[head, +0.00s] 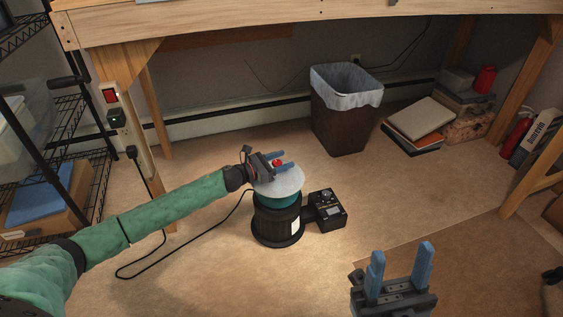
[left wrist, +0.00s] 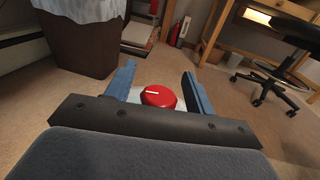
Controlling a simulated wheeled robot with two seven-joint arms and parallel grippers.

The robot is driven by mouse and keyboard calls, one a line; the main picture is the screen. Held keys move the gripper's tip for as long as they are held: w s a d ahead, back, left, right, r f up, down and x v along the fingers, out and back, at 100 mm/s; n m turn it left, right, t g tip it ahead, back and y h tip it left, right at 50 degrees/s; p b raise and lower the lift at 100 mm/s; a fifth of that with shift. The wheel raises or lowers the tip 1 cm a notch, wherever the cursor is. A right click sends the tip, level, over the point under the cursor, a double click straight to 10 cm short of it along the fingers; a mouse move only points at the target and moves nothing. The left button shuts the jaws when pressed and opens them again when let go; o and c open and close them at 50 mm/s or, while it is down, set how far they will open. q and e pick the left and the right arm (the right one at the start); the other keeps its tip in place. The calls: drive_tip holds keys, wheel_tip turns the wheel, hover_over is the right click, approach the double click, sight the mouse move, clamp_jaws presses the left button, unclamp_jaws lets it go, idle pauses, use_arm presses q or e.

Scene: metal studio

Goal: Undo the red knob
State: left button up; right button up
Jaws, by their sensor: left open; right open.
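The red knob (head: 277,163) sits on top of a white round lid (head: 282,184) on a dark cylindrical machine with a teal band (head: 275,222). In the left wrist view the red knob (left wrist: 158,96) shows a white line on its top. My left gripper (head: 281,159) is open with its blue fingers on either side of the knob; the left wrist view shows gaps between fingers and knob. My right gripper (head: 402,266) is open and empty at the lower right of the head view, well away from the machine.
A black control box (head: 326,209) is attached to the machine's right side, and a black cable (head: 180,264) runs on the floor to the left. A lined trash bin (head: 340,120) stands behind. Books (head: 420,120) lie at the back right. The floor in front is clear.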

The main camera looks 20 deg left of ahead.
use_arm(q)
drive_tip(key=c, duration=1)
